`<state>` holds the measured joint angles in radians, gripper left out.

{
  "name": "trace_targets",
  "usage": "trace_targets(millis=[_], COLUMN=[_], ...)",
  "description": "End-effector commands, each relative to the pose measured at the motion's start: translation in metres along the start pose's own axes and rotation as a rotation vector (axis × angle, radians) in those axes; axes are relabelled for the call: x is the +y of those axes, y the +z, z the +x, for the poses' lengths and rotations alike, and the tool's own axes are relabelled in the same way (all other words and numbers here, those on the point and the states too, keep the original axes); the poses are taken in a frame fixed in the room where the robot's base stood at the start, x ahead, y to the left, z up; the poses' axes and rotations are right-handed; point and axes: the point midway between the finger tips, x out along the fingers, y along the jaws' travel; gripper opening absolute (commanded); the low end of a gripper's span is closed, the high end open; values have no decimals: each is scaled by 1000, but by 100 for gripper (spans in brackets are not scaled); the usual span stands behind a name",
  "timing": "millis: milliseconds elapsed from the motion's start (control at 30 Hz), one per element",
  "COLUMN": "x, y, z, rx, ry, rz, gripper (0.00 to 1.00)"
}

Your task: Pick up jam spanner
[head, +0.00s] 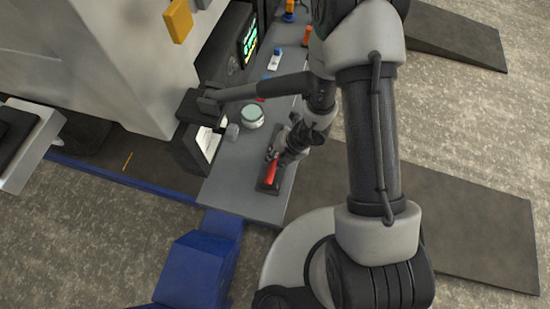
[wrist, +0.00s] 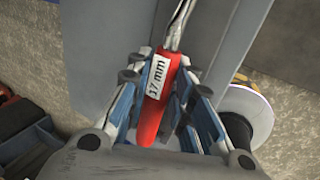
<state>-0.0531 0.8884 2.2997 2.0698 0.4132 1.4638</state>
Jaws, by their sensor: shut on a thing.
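The jam spanner has a red handle with a white "17 mm" label and a silvery shaft; it shows in the wrist view (wrist: 160,78). My gripper (wrist: 163,88) is shut on the red handle, with a finger on each side of it. In the head view the red handle (head: 272,169) shows at the near end of the grey bench, over a dark tray or mat (head: 262,185). My gripper (head: 275,153) is beside it there, partly covered by my own arm. I cannot tell whether the spanner is clear of the surface.
A screen (head: 249,43) stands at the back. A blue block (head: 198,270) sits in front of the bench.

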Motion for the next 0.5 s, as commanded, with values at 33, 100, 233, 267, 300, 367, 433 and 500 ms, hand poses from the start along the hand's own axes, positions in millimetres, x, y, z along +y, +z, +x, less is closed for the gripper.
trace_targets(millis=[33, 100, 233, 267, 300, 367, 433, 500], x=[0, 0, 0, 0, 1, 2, 4, 7], y=[0, 0, 0, 0, 0, 0, 0, 0], z=[0, 0, 0, -1, -2, -4, -10, -17], rx=[0, 0, 0, 0, -1, -1, -1, -1], ry=[0, 0, 0, 0, 0, 0, 0, 1], rz=[0, 0, 0, 0, 0, 0, 1, -1], gripper=[0, 0, 0, 0, 0, 0, 0, 0])
